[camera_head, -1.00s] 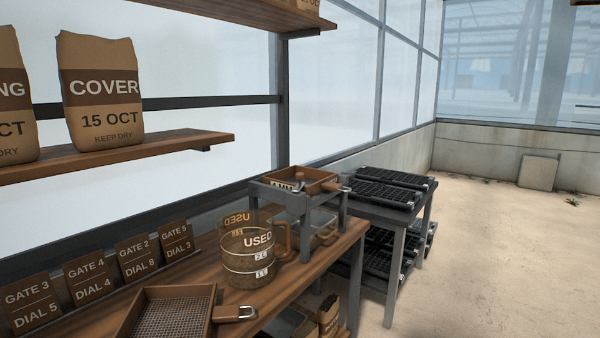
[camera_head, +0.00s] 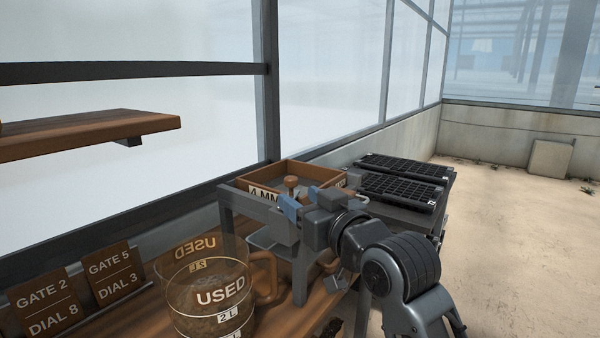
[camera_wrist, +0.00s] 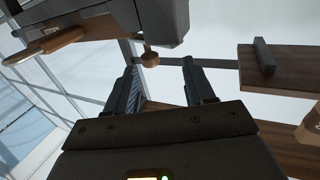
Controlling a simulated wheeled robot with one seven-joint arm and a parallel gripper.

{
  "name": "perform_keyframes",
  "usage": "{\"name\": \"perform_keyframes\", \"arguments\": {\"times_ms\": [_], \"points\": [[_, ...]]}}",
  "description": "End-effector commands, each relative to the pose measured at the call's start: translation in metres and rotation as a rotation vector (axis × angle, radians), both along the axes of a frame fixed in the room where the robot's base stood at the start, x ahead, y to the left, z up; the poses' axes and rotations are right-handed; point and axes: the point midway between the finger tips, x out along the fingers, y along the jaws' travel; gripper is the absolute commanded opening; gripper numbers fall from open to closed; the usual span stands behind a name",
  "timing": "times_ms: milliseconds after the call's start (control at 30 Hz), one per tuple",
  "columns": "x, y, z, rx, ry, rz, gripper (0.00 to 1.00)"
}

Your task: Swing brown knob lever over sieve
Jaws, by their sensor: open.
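The sieve (camera_head: 314,167) is a wooden-framed box marked "4 MM" on a grey stand (camera_head: 228,206) at the bench end. The brown knob (camera_head: 292,183) stands at the sieve's near side. It also shows in the wrist view (camera_wrist: 150,58), on a short stem below a grey part. My gripper (camera_head: 303,199) is at the stand's near side, close to the knob. In the wrist view my gripper (camera_wrist: 159,66) is open, with the knob between the fingers' lines, around their tips. I cannot tell whether they touch. The lever arm is mostly hidden by my gripper.
A clear jug (camera_head: 205,290) marked "USED" stands on the bench left of the stand, its handle near the stand's leg. Gate cards (camera_head: 112,270) line the back. Black seed trays (camera_head: 400,190) are on a table behind right. The floor at right is clear.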

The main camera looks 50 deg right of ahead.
Motion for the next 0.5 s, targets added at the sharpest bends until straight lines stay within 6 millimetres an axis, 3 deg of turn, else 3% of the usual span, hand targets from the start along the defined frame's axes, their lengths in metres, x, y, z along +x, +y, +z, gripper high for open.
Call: {"name": "perform_keyframes", "arguments": {"times_ms": [267,500], "points": [[0.011,-0.011,0.012,0.004,-0.011,-0.010,0.54],[0.044,-0.023,0.012,0.005,-0.012,-0.010,0.54]]}}
